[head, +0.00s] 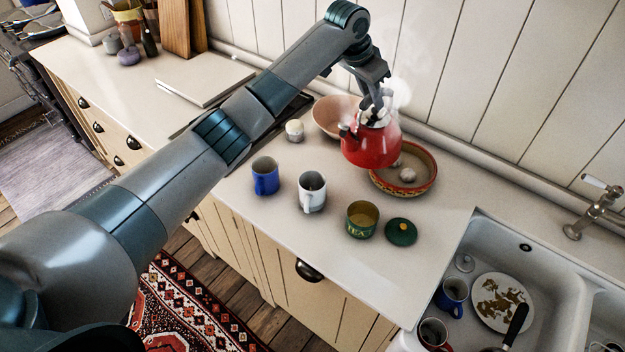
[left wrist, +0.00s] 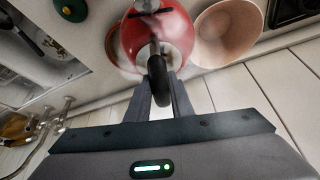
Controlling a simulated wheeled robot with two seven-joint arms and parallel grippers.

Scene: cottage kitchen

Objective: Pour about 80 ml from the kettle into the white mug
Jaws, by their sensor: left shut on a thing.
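The red kettle (head: 371,146) hangs from my left gripper (head: 374,108) above the back of the counter, in front of a patterned bowl. White steam rises around it. In the left wrist view the kettle (left wrist: 157,38) sits just beyond the fingers, which are shut on its dark handle (left wrist: 158,80). Its spout points left in the head view. The white mug (head: 312,193) stands upright on the counter, lower left of the kettle and apart from it. My right gripper is in neither view.
A blue mug (head: 265,176) stands left of the white mug. A green tea tin (head: 362,220) and its lid (head: 401,231) are to the right. A pink bowl (head: 327,112) and patterned bowl (head: 425,186) are behind. The sink (head: 470,240) holds dishes.

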